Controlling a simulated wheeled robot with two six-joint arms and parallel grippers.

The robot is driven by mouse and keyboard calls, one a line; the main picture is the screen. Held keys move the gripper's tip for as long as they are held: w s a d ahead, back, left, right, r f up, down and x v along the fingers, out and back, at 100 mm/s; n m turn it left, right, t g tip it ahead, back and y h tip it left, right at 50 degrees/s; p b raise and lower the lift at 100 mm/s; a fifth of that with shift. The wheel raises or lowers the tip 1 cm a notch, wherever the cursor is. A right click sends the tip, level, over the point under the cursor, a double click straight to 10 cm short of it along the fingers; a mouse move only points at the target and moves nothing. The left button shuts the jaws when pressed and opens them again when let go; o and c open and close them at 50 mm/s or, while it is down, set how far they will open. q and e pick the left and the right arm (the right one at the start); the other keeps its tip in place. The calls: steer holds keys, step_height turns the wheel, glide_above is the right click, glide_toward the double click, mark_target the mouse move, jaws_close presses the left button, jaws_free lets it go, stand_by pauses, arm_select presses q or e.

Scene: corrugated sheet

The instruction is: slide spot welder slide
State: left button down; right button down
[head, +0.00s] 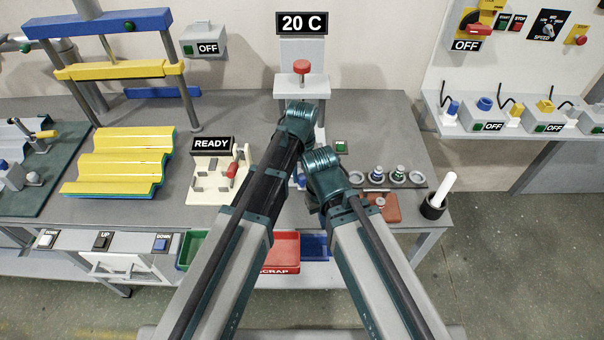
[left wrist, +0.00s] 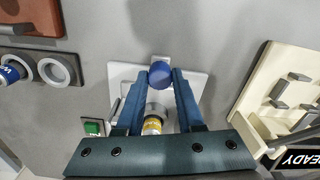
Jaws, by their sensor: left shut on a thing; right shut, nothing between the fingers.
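The slide shows in the left wrist view as a blue ball knob (left wrist: 160,74) on a white plate (left wrist: 196,84). My left gripper (left wrist: 160,78) has its two blue fingers on either side of the knob and is shut on it. A metal cylinder with a yellow band (left wrist: 152,124) stands behind the knob, between the fingers. In the head view my arms hide most of this spot, below the grey post with a red top (head: 302,68). My right gripper (head: 320,190) is lower, close beside the left arm; it is shut and empty, with its fingertips mostly hidden.
A cream fixture with a READY sign (head: 211,146) stands left of the arms. A green button (head: 341,147) and a holder row (head: 400,178) with small cylinders lie to the right. A black cup (head: 433,207) stands near the right edge. Yellow corrugated sheet (head: 120,160) lies further left.

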arm_select(q)
steer(key=w, duration=1.3)
steer(key=shift+w, duration=0.35)
steer(key=shift+s, duration=0.1)
steer(key=c, duration=0.6)
jaws_free()
steer(key=shift+o, duration=0.3)
steer(key=shift+r, duration=0.2)
step_height(320, 180, up, 14)
steer(key=p, duration=1.3)
steer(key=shift+f+p, duration=0.25)
steer(key=shift+p, duration=0.15)
